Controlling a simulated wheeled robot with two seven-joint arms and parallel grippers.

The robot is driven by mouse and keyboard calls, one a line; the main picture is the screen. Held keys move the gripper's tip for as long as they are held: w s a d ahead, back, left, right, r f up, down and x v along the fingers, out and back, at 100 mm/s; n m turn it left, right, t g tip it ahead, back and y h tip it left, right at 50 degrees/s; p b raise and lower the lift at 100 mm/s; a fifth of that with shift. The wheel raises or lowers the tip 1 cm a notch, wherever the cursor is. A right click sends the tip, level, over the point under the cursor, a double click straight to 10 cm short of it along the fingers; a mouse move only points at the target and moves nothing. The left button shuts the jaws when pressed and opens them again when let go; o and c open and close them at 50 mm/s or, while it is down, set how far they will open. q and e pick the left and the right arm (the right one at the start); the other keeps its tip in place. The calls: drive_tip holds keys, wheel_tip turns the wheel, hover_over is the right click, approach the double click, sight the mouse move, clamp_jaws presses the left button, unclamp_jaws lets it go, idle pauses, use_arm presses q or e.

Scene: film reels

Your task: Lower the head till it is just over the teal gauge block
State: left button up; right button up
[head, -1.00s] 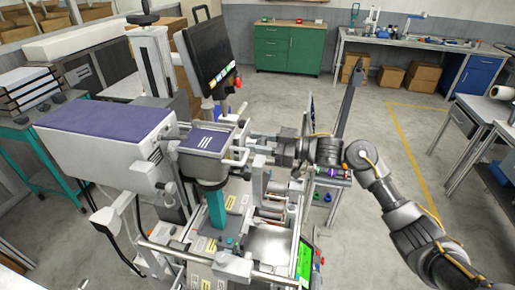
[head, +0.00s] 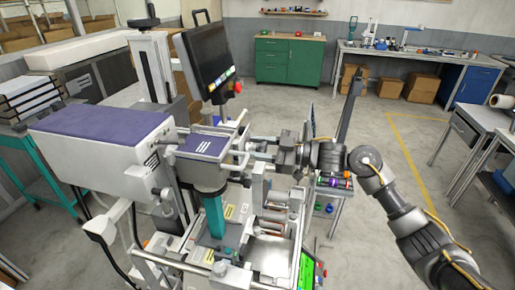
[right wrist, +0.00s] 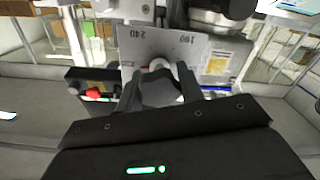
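The machine's head (head: 203,143) has a purple-blue top and juts right from a big grey housing. The teal gauge block (head: 213,217) stands upright on the machine bed under the head. The head's underside hides its top, so I cannot tell whether they touch. My right gripper (head: 258,149) is at the right of the head, beside pale handle parts (head: 241,152). In the right wrist view its fingers (right wrist: 160,85) stand apart on either side of a grey part and a pale round knob (right wrist: 159,64). I cannot tell whether they clamp it. My left gripper is out of view.
A plate (right wrist: 178,48) marked 240 and 190 stands just beyond my right fingers. A dark monitor (head: 208,62) rises behind the head. A lit green screen (head: 307,271) is at the bed's front right.

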sight(258, 147)
drive_tip(key=o, duration=0.4)
drive_tip(key=shift+w+r, duration=0.1)
drive_tip(key=shift+r, duration=0.35)
drive_tip(key=shift+f, duration=0.15)
drive_tip(key=shift+r+b, duration=0.35)
drive_tip(key=shift+b, duration=0.2)
drive_tip(key=r+b, duration=0.1)
drive_tip(key=r, duration=0.2)
drive_tip(key=shift+s+b, duration=0.35)
drive_tip(key=s+r+b, duration=0.1)
drive_tip(key=s+r, duration=0.2)
drive_tip(key=s, duration=0.1)
drive_tip(key=s+r+b, duration=0.1)
drive_tip(key=s+r, duration=0.2)
drive_tip(key=s, duration=0.2)
drive_tip(key=s+a+r+b, duration=0.1)
drive_tip(key=s+r, duration=0.2)
drive_tip(key=s, duration=0.1)
drive_tip(key=shift+s+r+b, duration=0.15)
drive_tip(key=shift+b, duration=0.2)
